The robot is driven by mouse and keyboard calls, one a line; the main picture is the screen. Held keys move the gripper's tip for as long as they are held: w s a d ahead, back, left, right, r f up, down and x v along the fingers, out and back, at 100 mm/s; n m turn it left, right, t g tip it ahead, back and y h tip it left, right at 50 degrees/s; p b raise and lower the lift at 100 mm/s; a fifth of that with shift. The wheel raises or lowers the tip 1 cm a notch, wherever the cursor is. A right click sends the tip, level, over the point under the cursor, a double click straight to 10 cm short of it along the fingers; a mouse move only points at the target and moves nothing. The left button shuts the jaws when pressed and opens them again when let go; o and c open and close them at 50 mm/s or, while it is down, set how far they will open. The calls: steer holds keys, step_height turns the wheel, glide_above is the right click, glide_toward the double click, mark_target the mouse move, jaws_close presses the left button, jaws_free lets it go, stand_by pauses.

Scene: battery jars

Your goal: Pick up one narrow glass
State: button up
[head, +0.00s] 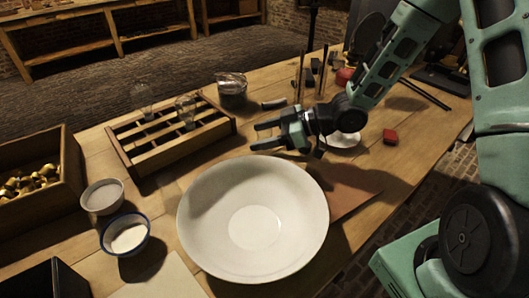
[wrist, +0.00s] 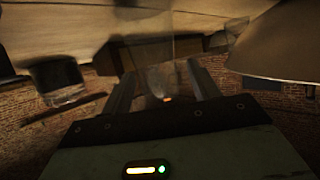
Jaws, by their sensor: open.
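Two narrow clear glasses stand upright in a slatted wooden rack (head: 170,165) in the head view. One glass (head: 185,110) is near the rack's middle and the other glass (head: 142,97) is farther back left. My gripper (head: 258,136) is open, its fingers pointing left toward the rack. It hangs above the table, right of the rack and apart from the glasses. In the wrist view, my gripper (wrist: 163,85) shows two spread fingers. A blurred, see-through shape appears between and beyond them; I cannot tell whether it is a glass.
A large white bowl (head: 300,185) sits in front of my gripper. A dark-filled jar (head: 232,92) stands behind the rack. Two small bowls (head: 102,196) (head: 126,236) and a wooden box of brass pieces (head: 62,160) are at left. Thin upright rods (head: 299,75) stand behind my gripper.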

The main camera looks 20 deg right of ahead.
steer(key=shift+x, duration=0.8)
steer(key=c, duration=1.2)
